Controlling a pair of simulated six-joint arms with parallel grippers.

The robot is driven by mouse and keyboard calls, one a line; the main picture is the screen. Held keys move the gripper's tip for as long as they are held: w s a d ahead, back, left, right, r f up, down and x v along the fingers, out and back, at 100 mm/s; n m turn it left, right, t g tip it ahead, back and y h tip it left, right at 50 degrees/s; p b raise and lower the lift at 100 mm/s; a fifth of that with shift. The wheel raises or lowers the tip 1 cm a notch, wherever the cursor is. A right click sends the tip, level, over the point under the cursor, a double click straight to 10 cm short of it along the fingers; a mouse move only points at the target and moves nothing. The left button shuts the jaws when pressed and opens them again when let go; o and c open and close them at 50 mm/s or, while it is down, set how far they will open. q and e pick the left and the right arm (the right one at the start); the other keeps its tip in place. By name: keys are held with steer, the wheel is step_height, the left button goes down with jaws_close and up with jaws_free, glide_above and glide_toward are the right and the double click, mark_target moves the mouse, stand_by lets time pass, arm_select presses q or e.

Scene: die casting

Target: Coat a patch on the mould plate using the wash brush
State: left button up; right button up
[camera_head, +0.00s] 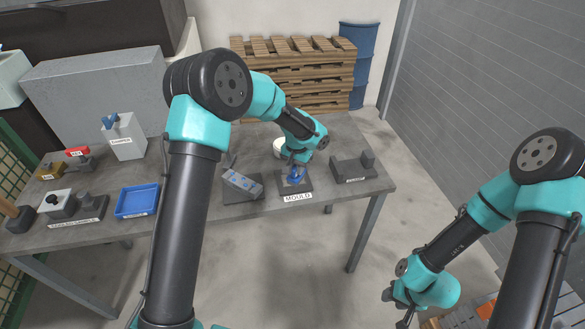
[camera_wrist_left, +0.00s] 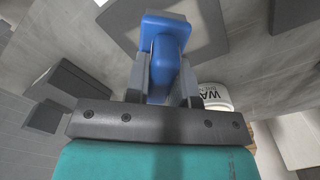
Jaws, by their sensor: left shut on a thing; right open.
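The mould plate (camera_head: 305,186) is a dark square slab behind a MOULD label near the table's front edge. My left gripper (camera_head: 296,171) is shut on the blue wash brush (camera_head: 295,179) over this plate. In the left wrist view, the blue brush (camera_wrist_left: 166,58) sits between both fingers, with the plate and its paler square (camera_wrist_left: 205,22) behind it. I cannot tell whether the brush touches the plate; its underside is hidden. The white wash pot (camera_head: 279,147) stands behind, partly covered by my arm; its lettering shows in the wrist view (camera_wrist_left: 216,97). My right gripper (camera_head: 404,319) hangs low, open, off the table.
A grey block with blue dots (camera_head: 242,182) leans on a dark stand left of the mould. A dark bracket fixture (camera_head: 354,168) stands to its right. Pallets (camera_head: 295,75) stand behind the table.

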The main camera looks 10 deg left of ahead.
arm_select(q)
steer(key=shift+w+d, duration=0.3)
steer(key=shift+d, duration=0.35)
steer(key=shift+w+d, duration=0.3)
steer(key=shift+d, duration=0.35)
steer(key=shift+s+a, duration=0.55)
steer(key=shift+a, duration=0.65)
steer(key=shift+s+a, duration=0.6)
steer(key=shift+a, duration=0.55)
steer(key=shift+s+a, duration=0.55)
steer(key=shift+a, duration=0.65)
steer(key=shift+w+d, duration=0.4)
steer(key=shift+w, duration=0.15)
steer(key=shift+w+d, duration=0.5)
steer(key=shift+d, duration=0.5)
steer(key=shift+w+d, duration=0.45)
steer(key=shift+d, duration=0.6)
steer(key=shift+w+d, duration=0.5)
steer(key=shift+d, duration=0.5)
steer(key=shift+s+a, duration=0.55)
steer(key=shift+a, duration=0.65)
steer(key=shift+s+a, duration=0.6)
steer(key=shift+a, duration=0.55)
steer(key=shift+s+a, duration=0.55)
steer(key=shift+a, duration=0.65)
steer(key=shift+s+a+r, duration=0.1)
steer(key=shift+a+r, duration=0.05)
steer(key=shift+a, duration=0.05)
step_height(320, 180, up, 8)
